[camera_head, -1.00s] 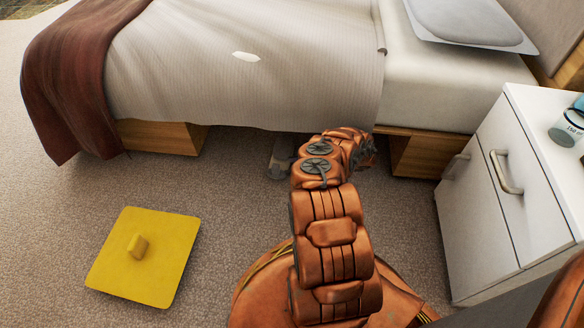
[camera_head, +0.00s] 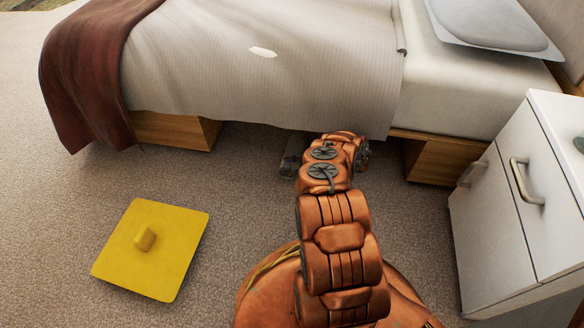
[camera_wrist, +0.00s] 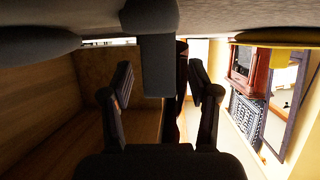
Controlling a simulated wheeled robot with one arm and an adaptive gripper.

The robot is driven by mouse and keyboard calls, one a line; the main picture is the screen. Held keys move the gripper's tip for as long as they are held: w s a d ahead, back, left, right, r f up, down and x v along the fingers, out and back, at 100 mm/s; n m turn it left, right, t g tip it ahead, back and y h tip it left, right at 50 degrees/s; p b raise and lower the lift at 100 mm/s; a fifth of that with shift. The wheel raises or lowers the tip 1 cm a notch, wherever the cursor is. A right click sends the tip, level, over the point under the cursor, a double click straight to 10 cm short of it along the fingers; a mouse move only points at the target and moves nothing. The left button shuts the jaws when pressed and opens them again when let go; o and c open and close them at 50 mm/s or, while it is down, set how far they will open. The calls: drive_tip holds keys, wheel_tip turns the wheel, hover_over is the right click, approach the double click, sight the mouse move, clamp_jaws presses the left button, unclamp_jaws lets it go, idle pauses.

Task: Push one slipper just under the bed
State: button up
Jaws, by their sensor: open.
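The bed (camera_head: 250,60) lies across the top of the head view, its pale cover hanging above a dark gap at floor level. My arm reaches to this gap, and my gripper (camera_head: 290,158) shows partly at the bed's lower edge, bent to the left. In the wrist view my gripper (camera_wrist: 160,90) has its two fingers apart, and a dark grey block stands between them near the top. No slipper is clearly recognisable in the head view.
Wooden bed supports stand left (camera_head: 175,130) and right (camera_head: 440,157) of my arm. A white bedside cabinet (camera_head: 500,235) is close on the right. A yellow square panel with a knob (camera_head: 150,255) lies on the carpet at left. Carpet between panel and bed is clear.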

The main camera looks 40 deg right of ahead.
clamp_jaws()
idle(0.6)
